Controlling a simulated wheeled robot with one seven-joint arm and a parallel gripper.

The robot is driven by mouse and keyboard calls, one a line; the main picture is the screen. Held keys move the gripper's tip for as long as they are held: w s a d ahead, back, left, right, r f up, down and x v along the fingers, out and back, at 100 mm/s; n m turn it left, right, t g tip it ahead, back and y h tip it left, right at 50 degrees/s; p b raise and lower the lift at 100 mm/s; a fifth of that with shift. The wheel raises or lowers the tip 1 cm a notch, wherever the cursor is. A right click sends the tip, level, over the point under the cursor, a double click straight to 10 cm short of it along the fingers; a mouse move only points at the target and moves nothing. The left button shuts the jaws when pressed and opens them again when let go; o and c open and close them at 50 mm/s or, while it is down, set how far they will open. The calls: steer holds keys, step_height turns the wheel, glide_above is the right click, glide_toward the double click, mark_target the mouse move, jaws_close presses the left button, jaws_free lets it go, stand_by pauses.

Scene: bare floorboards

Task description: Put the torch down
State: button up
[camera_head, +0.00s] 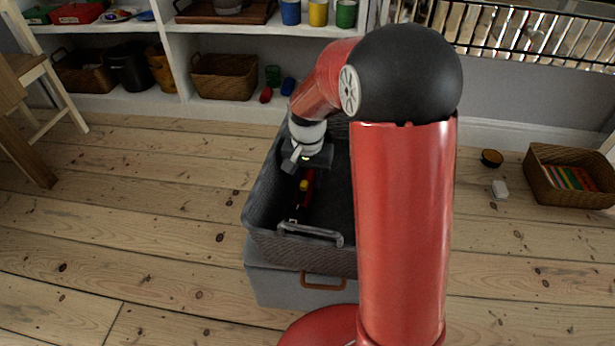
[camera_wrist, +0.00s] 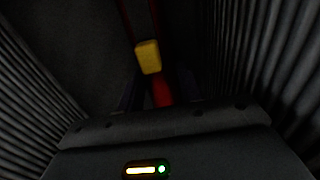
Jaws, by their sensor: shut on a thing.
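The torch (camera_head: 304,186), red with a yellow part, is inside a dark grey ribbed basket (camera_head: 262,190). My gripper (camera_head: 308,172) reaches down into the basket and is shut on the torch. In the wrist view the torch (camera_wrist: 148,57) runs up from between the dark fingers, its yellow part just ahead of them. The basket's ribbed walls rise on both sides there. It is too dark to tell whether the torch touches the basket floor. My arm hides the basket's right side.
The basket stands on a grey box with a brown handle (camera_head: 323,283). White shelves (camera_head: 180,60) with baskets and cups are behind. A wicker basket (camera_head: 570,200), a small dark bowl (camera_head: 491,158) and a white object (camera_head: 500,190) are on the right.

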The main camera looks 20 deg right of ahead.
mark_target(308, 177)
steer(key=o, duration=1.1)
steer(key=shift+o, duration=0.2)
step_height(308, 177, up, 12)
steer(key=p, duration=0.3)
steer(key=s+r+n+t, duration=0.2)
steer(key=s+r, duration=0.1)
steer(key=s, duration=0.8)
steer(key=s+r+n+t, duration=0.3)
steer(key=s+r, duration=0.1)
steer(key=s, duration=0.7)
steer(key=shift+s+d+t, duration=0.15)
steer(key=shift+d+t, duration=0.15)
steer(key=shift+d, duration=0.15)
steer(key=shift+r, duration=0.1)
